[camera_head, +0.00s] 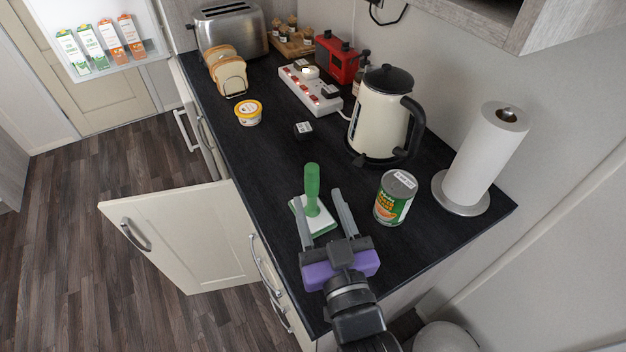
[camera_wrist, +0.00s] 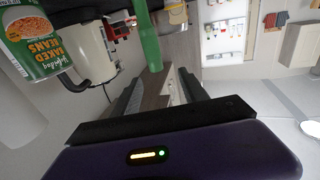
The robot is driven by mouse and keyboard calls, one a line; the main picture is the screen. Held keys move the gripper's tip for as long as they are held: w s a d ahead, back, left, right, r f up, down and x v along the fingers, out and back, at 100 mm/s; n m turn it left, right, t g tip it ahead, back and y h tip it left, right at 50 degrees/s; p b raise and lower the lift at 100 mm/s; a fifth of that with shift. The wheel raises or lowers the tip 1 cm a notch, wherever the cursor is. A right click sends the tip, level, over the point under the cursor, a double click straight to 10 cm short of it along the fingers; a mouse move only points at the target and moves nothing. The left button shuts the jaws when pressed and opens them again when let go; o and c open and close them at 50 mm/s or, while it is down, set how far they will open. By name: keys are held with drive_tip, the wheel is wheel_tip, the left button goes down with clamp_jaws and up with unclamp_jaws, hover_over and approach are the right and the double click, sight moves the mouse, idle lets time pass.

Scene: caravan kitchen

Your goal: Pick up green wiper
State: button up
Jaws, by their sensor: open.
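The green wiper (camera_head: 312,186) stands on the black counter with its handle upright and its white and green base flat on the top, near the front edge. My gripper (camera_head: 319,212) is open, its two grey fingers spread and pointing toward the wiper. In the head view the wiper's base lies by the left finger and the handle rises just beyond the fingertips, apparently between their lines. In the wrist view the green handle (camera_wrist: 147,36) shows ahead, between the two fingers. The wiper's base is not clear in the wrist view. The gripper holds nothing.
A baked beans can (camera_head: 395,198) stands close to the right finger. A cream kettle (camera_head: 381,118), paper towel roll (camera_head: 487,158) and power strip (camera_head: 310,88) stand behind. A small black cube (camera_head: 303,129) and a yellow tub (camera_head: 248,112) are farther back. An open cabinet door (camera_head: 185,238) juts out left.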

sight(314, 178)
drive_tip(key=x, duration=0.2)
drive_tip(key=p+x, duration=0.1)
drive_tip(key=x, duration=0.1)
drive_tip(key=p+x, duration=0.1)
drive_tip(key=x, duration=0.2)
drive_tip(key=shift+w+d+f, duration=0.25)
drive_tip(key=shift+d+f, duration=0.1)
drive_tip(key=shift+w+a+f, duration=0.1)
drive_tip(key=shift+w+a, duration=0.1)
drive_tip(key=shift+w, duration=0.3)
clamp_jaws()
idle(0.9)
